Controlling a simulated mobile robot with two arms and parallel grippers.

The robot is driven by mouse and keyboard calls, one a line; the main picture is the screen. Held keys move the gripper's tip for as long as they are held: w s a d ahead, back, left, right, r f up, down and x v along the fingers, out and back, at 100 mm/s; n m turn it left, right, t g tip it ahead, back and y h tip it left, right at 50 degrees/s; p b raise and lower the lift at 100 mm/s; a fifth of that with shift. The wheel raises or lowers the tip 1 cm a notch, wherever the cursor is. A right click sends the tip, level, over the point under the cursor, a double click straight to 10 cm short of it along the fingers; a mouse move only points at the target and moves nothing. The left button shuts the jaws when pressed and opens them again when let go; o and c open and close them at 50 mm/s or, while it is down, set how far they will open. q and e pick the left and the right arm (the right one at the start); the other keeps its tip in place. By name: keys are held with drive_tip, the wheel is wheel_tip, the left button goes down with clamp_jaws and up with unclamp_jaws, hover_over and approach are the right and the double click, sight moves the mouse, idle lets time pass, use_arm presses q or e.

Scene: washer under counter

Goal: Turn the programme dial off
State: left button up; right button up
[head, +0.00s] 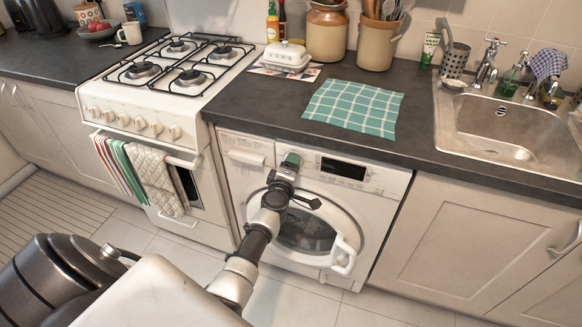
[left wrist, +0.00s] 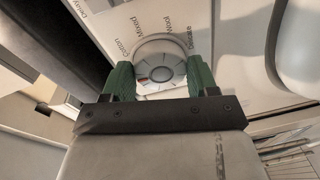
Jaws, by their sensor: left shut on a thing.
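The white washing machine (head: 385,181) stands under the dark counter with its round door (head: 318,232) at the front. My left gripper (head: 291,160) is at the control panel, left of the dark display (head: 343,168), and hides the programme dial in the head view. In the left wrist view the round dial (left wrist: 160,66) sits between the green fingers of my left gripper (left wrist: 159,75), which are shut on its sides. Printed words such as Cotton, Mixed and Wool ring the dial. I cannot tell which setting it points to. My right gripper is not in view.
The counter (head: 245,112) overhangs just above the panel. The detergent drawer (head: 246,150) is left of my gripper. The door handle (head: 343,254) sticks out lower right. A cooker (head: 150,105) stands at left, and a cupboard (head: 465,245) at right. The tiled floor in front looks clear.

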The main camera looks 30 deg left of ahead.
use_arm(q)
drive_tip(key=o, duration=0.9)
drive_tip(key=shift+s, duration=0.1)
drive_tip(key=p+v, duration=0.2)
drive_tip(key=v, duration=0.8)
drive_tip(key=shift+s+d, duration=0.15)
drive_tip(key=shift+s, duration=0.15)
